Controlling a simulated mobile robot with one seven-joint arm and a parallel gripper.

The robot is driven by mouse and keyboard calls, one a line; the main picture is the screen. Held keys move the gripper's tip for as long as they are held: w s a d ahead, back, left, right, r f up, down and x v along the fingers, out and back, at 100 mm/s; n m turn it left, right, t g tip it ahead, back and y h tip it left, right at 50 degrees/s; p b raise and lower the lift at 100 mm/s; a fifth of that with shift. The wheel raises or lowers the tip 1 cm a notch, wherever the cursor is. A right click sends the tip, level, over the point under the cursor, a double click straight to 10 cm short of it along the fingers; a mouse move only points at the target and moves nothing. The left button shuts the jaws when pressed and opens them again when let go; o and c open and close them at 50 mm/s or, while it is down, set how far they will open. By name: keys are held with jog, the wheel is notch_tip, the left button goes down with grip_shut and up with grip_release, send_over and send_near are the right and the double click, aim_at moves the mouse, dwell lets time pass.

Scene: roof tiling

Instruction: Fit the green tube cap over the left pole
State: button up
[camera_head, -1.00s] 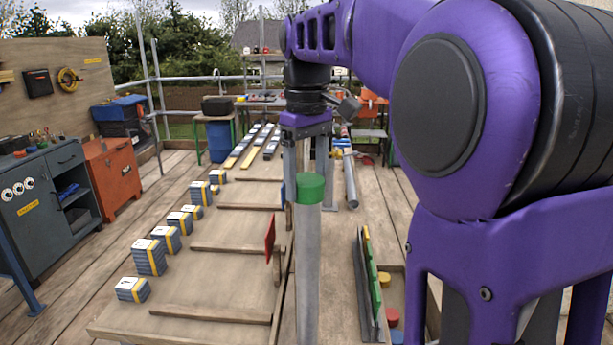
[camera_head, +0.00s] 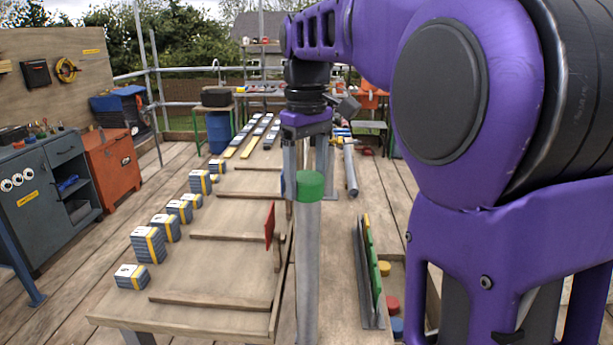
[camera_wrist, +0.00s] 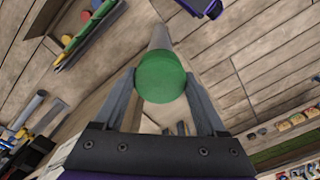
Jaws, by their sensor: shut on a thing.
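The green tube cap (camera_head: 310,186) sits at the top of an upright grey pole (camera_head: 307,270) in the middle of the head view. In the wrist view my gripper (camera_wrist: 163,85) is shut on the green cap (camera_wrist: 161,78), one finger on each side. The grey pole (camera_wrist: 159,37) runs away beyond the cap there. I cannot tell how far down the cap sits over the pole. No second pole stands out clearly.
A wooden bench (camera_head: 200,305) with battens and several slate stacks (camera_head: 147,245) lies left of the pole. A red plate (camera_head: 270,226) stands close by. A rack of coloured plates (camera_head: 369,275) and loose discs (camera_head: 392,304) are on the right. My arm blocks the far right.

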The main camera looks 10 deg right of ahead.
jog(key=o, duration=1.2)
jog(key=shift+o, duration=0.2)
